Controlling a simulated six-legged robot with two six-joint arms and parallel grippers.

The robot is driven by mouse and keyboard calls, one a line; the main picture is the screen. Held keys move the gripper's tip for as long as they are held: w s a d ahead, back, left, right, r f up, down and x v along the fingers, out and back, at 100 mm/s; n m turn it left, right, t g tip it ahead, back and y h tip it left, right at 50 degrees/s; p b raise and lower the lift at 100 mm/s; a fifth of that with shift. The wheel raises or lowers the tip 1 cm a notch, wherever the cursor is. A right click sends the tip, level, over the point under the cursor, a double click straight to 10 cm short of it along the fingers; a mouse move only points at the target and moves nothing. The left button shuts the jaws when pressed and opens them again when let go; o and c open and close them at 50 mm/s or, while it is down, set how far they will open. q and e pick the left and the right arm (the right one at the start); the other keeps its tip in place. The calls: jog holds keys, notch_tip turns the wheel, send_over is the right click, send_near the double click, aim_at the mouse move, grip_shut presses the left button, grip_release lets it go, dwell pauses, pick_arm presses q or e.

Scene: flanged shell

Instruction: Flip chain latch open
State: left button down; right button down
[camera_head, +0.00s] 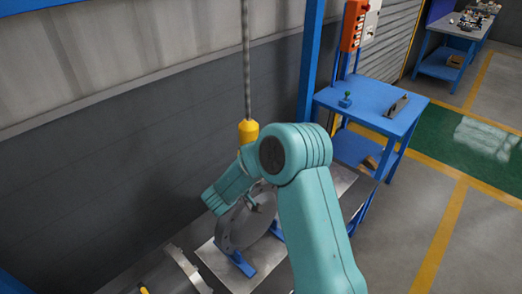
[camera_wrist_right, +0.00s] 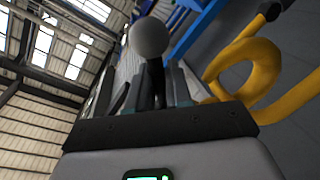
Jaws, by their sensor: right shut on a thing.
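My right gripper (camera_wrist_right: 154,90) is shut around a dark stem topped by a round grey knob (camera_wrist_right: 150,38) in the right wrist view. I cannot tell for certain whether this is the latch's handle. A thick yellow hook (camera_wrist_right: 245,65) curves just right of the fingers, apart from them. In the head view a chain (camera_head: 247,60) hangs down to a yellow block (camera_head: 248,131), and my teal right arm hides what is below it. The grey flanged shell (camera_head: 232,232) stands upright on blue supports (camera_head: 242,264), partly behind my arm. My left gripper is not in view.
A metal-topped bench (camera_head: 212,258) holds the shell close to the wall. Another grey flanged part (camera_head: 185,270) lies at the lower left. A blue table (camera_head: 372,108) with small parts stands behind at the right. The floor farther right is clear.

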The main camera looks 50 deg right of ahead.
jog(key=shift+s+r+n+p, duration=0.1)
jog(key=shift+r+n+p, duration=0.5)
jog(key=shift+n, duration=0.2)
jog(key=shift+s+r+n+g, duration=0.15)
jog(key=shift+n+g, duration=0.25)
jog(key=shift+n, duration=0.4)
jog(key=n, duration=0.1)
jog(key=r+n+g, duration=0.1)
jog(key=n, duration=0.2)
jog(key=shift+s+r+y, duration=0.2)
jog(key=shift+r+y, duration=0.05)
jog(key=shift+y, duration=0.15)
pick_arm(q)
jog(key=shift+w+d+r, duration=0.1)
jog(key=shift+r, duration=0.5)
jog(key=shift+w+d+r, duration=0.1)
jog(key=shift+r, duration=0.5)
pick_arm(e)
jog(key=shift+w+r+n+g, duration=0.1)
jog(key=shift+r+n+g, duration=0.2)
jog(key=shift+n, duration=0.45)
jog(key=shift+r+n+g, duration=0.25)
jog(key=shift+n+g, duration=0.05)
jog(key=shift+n, duration=0.45)
jog(key=c, duration=1.2)
grip_release()
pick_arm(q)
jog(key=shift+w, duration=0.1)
pick_arm(e)
jog(key=shift+w+a, duration=0.1)
